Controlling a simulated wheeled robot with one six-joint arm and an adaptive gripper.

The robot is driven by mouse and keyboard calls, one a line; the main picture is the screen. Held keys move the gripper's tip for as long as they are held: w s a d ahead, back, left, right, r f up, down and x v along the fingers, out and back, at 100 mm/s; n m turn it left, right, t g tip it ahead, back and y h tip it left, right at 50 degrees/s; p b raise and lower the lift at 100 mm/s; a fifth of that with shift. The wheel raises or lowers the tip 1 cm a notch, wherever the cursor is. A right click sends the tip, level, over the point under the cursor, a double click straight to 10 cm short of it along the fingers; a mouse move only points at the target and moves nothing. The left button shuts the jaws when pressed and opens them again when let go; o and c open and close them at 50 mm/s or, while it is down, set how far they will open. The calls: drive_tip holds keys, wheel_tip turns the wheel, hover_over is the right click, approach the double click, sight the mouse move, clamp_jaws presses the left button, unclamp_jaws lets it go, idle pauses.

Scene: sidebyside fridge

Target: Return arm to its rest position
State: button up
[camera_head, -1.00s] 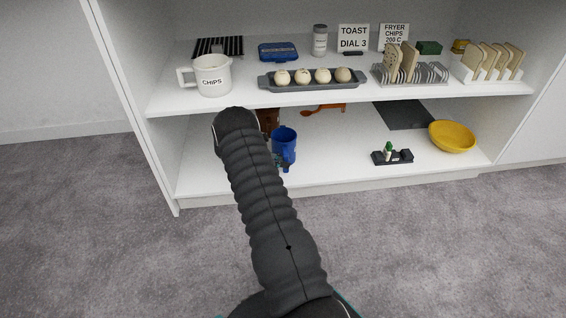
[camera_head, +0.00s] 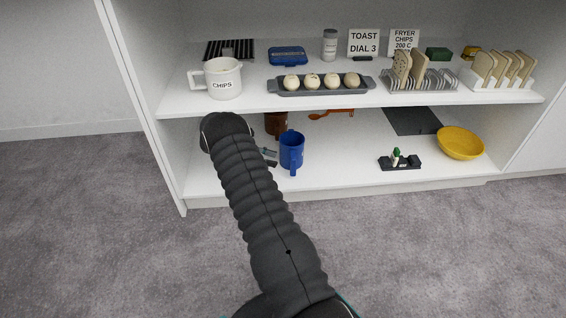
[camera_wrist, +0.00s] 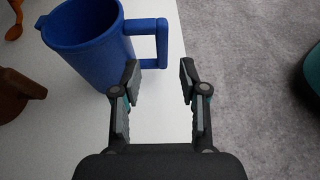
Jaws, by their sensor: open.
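My gripper (camera_wrist: 160,80) is open and empty in the wrist view, above the white lower shelf (camera_wrist: 160,125). A blue mug or jug (camera_wrist: 90,45) stands upright just beyond the left finger, its handle reaching towards the space ahead of the fingertips. I cannot tell whether the left finger touches the handle. In the head view my dark ribbed arm stretches towards the lower shelf, left of the blue mug (camera_head: 291,150). The arm hides most of my gripper there; only a small part of it shows beside the mug.
A brown mug (camera_head: 275,123) stands behind the blue one. A yellow bowl (camera_head: 460,143) and dark caddy (camera_head: 400,162) are at right. Carpet in front is clear.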

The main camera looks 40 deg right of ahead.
drive_tip(key=v, duration=0.5)
drive_tip(key=shift+a+r, duration=0.1)
drive_tip(key=s+f, duration=0.1)
drive_tip(key=f, duration=0.1)
drive_tip(key=a+f+m+y, duration=0.1)
drive_tip(key=f, duration=0.1)
drive_tip(key=s+a+f+m+y, duration=0.1)
drive_tip(key=f, duration=0.1)
drive_tip(key=shift+s+a+f+t, duration=0.1)
drive_tip(key=shift+s+a+t, duration=0.1)
drive_tip(key=shift+s+t, duration=0.1)
drive_tip(key=s+a+r+m+t+y+p, duration=0.1)
drive_tip(key=s+a+r+m+t+y, duration=0.15)
drive_tip(key=s+a+r, duration=0.4)
drive_tip(key=s+a+r+m+t+y+p, duration=0.1)
drive_tip(key=s+a+r+m+y, duration=0.2)
drive_tip(key=r, duration=0.7)
drive_tip(key=s+a+r+m+t+y+p, duration=0.1)
drive_tip(key=s+a+r+m+y+p, duration=0.1)
drive_tip(key=s+a+r, duration=0.5)
drive_tip(key=s+a+r+m+t+y+p, duration=0.1)
drive_tip(key=s+a+r+t+p, duration=0.1)
drive_tip(key=s+r, duration=0.6)
drive_tip(key=s+a+r+t+p, duration=0.2)
drive_tip(key=s+a+r+t, duration=0.3)
drive_tip(key=s+r, duration=0.4)
wheel_tip(320, 180, up, 5)
drive_tip(key=shift+r+m+t+y, duration=0.2)
drive_tip(key=shift+m+t+y, duration=0.15)
drive_tip(key=shift+t, duration=0.1)
